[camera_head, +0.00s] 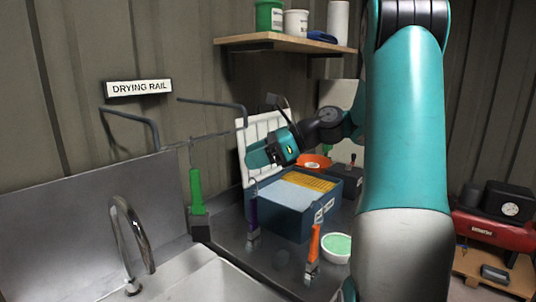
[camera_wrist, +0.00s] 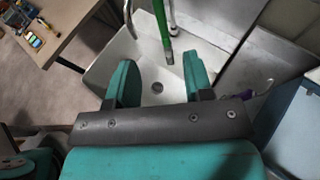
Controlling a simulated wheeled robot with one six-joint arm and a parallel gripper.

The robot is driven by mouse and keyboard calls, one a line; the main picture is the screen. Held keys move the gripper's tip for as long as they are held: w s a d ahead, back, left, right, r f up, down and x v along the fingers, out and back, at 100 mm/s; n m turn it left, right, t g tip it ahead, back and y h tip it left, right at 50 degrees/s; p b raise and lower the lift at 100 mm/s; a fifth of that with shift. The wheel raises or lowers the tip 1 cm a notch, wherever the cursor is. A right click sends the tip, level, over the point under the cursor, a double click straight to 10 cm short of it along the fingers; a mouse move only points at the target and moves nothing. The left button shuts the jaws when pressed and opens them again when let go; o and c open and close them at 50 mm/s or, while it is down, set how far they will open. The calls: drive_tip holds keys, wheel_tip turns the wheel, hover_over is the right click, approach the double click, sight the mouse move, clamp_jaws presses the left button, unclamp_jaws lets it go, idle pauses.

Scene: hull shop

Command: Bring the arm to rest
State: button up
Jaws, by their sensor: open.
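My arm's teal link (camera_head: 405,130) stands large at the right of the head view. My gripper (camera_head: 260,153) is above the counter, near a blue box, with its teal fingers toward the left. In the wrist view my gripper (camera_wrist: 160,78) has two teal fingers set well apart, with nothing between them; it is open and empty. Beyond the fingers lie the sink basin (camera_wrist: 118,62) and a green-handled tool (camera_wrist: 162,28).
The blue box (camera_head: 283,220) holds orange and pale sheets. A purple-handled tool (camera_head: 252,205), an orange-handled tool (camera_head: 314,243) and a bowl of green stuff (camera_head: 337,247) are near it. A tap (camera_head: 137,235) rises by the sink. A shelf (camera_head: 285,43) is above; a red compressor (camera_head: 495,232) is right.

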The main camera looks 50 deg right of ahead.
drive_tip(key=p+v, duration=0.1)
drive_tip(key=v, duration=0.2)
drive_tip(key=shift+s+d+r, duration=0.1)
drive_tip(key=shift+s, duration=0.05)
drive_tip(key=s+a+f+n+g+b, duration=0.1)
drive_tip(key=a+f+n+g, duration=0.2)
drive_tip(key=a+n, duration=0.65)
drive_tip(key=a+f+n+g+b, duration=0.1)
drive_tip(key=a+f+n+g, duration=0.25)
drive_tip(key=a+n, duration=0.6)
drive_tip(key=s+a+f+n+g+h+b, duration=0.1)
drive_tip(key=s+a+f+n+h, duration=0.1)
drive_tip(key=s+a+n, duration=0.4)
drive_tip(key=s+a+f+n+g+h+b, duration=0.1)
drive_tip(key=s+a+f+n+g+h, duration=0.1)
drive_tip(key=s+a+n, duration=0.4)
drive_tip(key=s+f+n+h, duration=0.1)
drive_tip(key=s+n, duration=0.1)
drive_tip(key=n, duration=0.1)
drive_tip(key=shift+s+n, duration=0.3)
drive_tip(key=shift+a, duration=0.2)
drive_tip(key=shift+c, duration=0.4)
